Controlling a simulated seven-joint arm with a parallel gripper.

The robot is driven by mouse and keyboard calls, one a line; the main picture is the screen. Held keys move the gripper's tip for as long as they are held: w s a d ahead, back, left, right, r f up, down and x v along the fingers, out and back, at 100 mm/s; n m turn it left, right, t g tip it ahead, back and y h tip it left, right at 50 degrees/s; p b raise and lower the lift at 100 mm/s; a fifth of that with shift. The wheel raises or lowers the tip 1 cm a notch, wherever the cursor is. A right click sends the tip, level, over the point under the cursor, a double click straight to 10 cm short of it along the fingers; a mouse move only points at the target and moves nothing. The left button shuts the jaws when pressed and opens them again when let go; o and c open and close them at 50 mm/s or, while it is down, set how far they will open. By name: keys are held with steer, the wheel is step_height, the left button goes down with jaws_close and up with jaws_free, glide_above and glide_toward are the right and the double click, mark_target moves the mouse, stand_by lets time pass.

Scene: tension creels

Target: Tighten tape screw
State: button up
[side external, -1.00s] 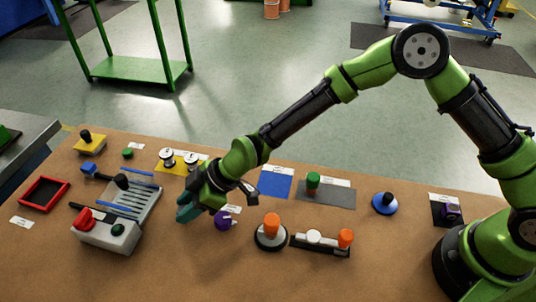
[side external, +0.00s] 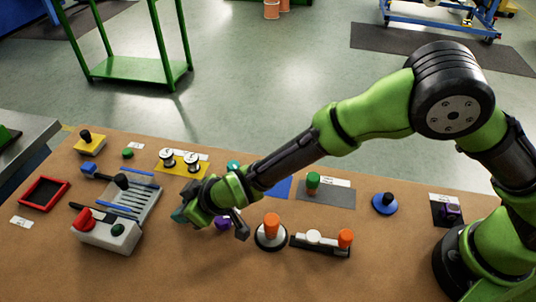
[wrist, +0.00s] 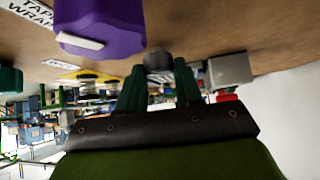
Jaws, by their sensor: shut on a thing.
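My gripper (side external: 184,214) reaches low over the brown table, left of a purple knob (side external: 223,224). In the wrist view the purple knob (wrist: 100,28) is large at the upper left, with a white pointer bar; a label (wrist: 32,12) beside it reads "TAPE WRAP". The two dark teal fingers of my gripper (wrist: 158,78) stand a little apart, with a dark round knob (wrist: 158,58) between their tips. That round knob is hidden in the side view. I cannot tell which part is the tape screw.
The grey box (side external: 107,234) with a red knob (side external: 84,217) stands left of my gripper, with a slotted tray (side external: 135,205) behind it. A yellow pad with two spools (side external: 180,164) lies behind. An orange-topped disc (side external: 271,228) stands to the right. The front table is clear.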

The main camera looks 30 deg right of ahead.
steer(key=shift+m+t+h, duration=0.3)
steer(key=shift+m+h, duration=0.1)
steer(key=shift+m, duration=0.2)
steer(key=o, duration=1)
steer(key=shift+o, duration=0.2)
steer(key=v, duration=1.7)
